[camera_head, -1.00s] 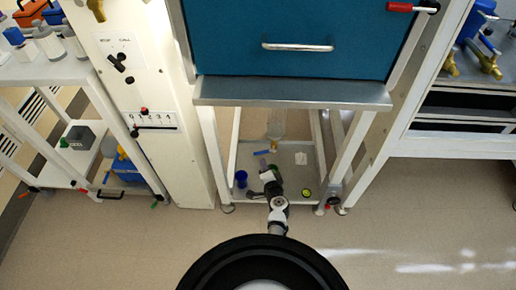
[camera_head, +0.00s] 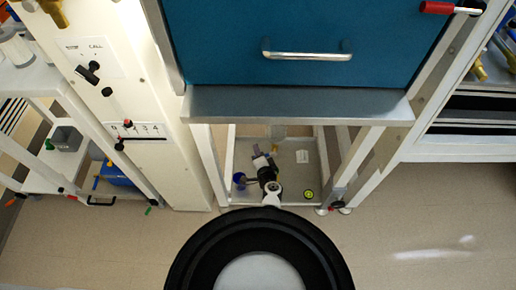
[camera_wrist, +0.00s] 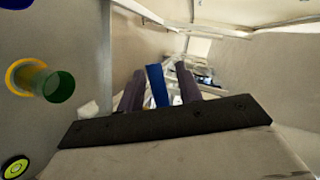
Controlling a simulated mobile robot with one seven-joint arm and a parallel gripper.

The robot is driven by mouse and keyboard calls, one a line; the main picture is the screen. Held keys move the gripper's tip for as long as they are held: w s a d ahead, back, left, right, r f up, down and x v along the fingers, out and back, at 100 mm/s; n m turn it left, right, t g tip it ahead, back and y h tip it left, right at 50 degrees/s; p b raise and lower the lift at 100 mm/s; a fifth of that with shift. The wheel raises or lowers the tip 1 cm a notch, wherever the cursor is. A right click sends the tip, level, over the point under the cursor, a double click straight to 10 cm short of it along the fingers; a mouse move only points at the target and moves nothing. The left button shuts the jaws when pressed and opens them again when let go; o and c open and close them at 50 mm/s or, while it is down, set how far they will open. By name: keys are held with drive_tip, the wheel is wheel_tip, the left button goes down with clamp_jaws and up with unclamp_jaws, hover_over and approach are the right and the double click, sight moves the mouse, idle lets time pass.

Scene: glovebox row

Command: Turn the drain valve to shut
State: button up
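In the wrist view, a blue lever (camera_wrist: 157,86), which looks like the drain valve's handle, stands between the two fingers of my gripper (camera_wrist: 160,90). The fingers are open, one on each side of the lever, with narrow gaps showing; I cannot tell whether either touches it. The valve body is not clear in this view. In the head view, my gripper (camera_head: 258,152) is low under the front ledge of the blue cabinet (camera_head: 300,40), over the lower shelf. The blue lever is hidden there by the ledge and my gripper.
The metal ledge (camera_head: 300,104) hangs above my arm, with white frame legs (camera_head: 208,165) beside it. On the lower shelf (camera_head: 290,180) are a blue cup (camera_head: 239,178), a round yellow-black item (camera_head: 308,195) and a white card (camera_head: 302,156). A panel with switches (camera_head: 125,100) stands left.

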idle(0.3)
clamp_jaws()
drive_tip(key=shift+w+a+r+m+t+y+b, duration=0.15)
drive_tip(key=shift+r+m+y+b, duration=0.1)
drive_tip(key=shift+r+m+b, duration=0.25)
drive_tip(key=shift+s+a+r+m+t+y+b, duration=0.1)
drive_tip(key=shift+r+m+t+y+b, duration=0.2)
drive_tip(key=shift+m+b, duration=0.35)
drive_tip(key=shift+w+a+r+m+t+y+b, duration=0.1)
drive_tip(key=shift+r+m+y+b, duration=0.15)
drive_tip(key=shift+r+m+b, duration=0.3)
unclamp_jaws()
